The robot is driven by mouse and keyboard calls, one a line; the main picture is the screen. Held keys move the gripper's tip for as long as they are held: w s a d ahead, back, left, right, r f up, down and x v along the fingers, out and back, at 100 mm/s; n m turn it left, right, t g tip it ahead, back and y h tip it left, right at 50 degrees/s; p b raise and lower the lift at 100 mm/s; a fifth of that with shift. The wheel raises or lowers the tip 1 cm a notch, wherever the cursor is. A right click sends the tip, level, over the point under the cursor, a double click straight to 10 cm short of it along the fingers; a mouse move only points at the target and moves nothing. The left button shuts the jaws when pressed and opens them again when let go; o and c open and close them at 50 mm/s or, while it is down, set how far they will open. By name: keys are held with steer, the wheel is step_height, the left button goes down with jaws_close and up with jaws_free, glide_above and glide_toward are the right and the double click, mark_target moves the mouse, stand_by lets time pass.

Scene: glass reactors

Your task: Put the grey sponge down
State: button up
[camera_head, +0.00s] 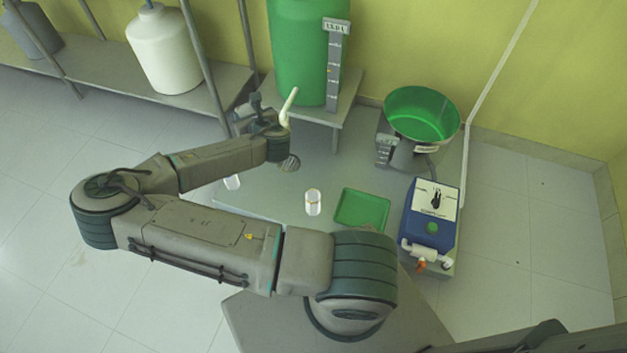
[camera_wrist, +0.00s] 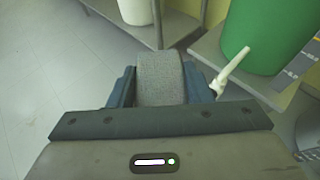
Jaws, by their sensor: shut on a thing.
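My gripper (camera_wrist: 160,88) is shut on the grey sponge (camera_wrist: 160,75), which stands upright between the two dark fingers in the wrist view. In the head view my gripper (camera_head: 250,112) is at the far left part of the grey table (camera_head: 265,190), beside the green tank. The sponge is too small and too covered by the gripper to make out clearly there. From the head view I cannot tell how high the gripper is above the table.
A green tank (camera_head: 297,60) with a pale spout (camera_head: 289,105) stands close by my gripper. A clear beaker (camera_head: 313,202), a green tray (camera_head: 362,208), a blue box (camera_head: 430,222) and a green bowl (camera_head: 422,115) are on the table. Bare table lies left of the beaker.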

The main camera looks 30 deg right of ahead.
steer(key=w+d+f+b, duration=0.1)
steer(key=d+f+b, duration=0.7)
steer(key=d+f, duration=1.15)
steer(key=s+d+f+b, duration=0.3)
steer(key=s+d+f, duration=0.25)
steer(key=f, duration=0.55)
steer(key=s+d+f+b, duration=0.4)
steer(key=d+f, duration=0.3)
steer(key=f, duration=0.3)
steer(key=b, duration=0.5)
glide_above(325, 177)
steer(key=shift+m+h, duration=0.3)
steer(key=shift+h, duration=0.1)
step_height(325, 177, down, 7)
steer(key=shift+a, duration=0.1)
steer(key=shift+f+b, duration=1.3)
steer(key=shift+f, duration=0.6)
steer(key=shift+f, duration=0.15)
steer(key=o, duration=1)
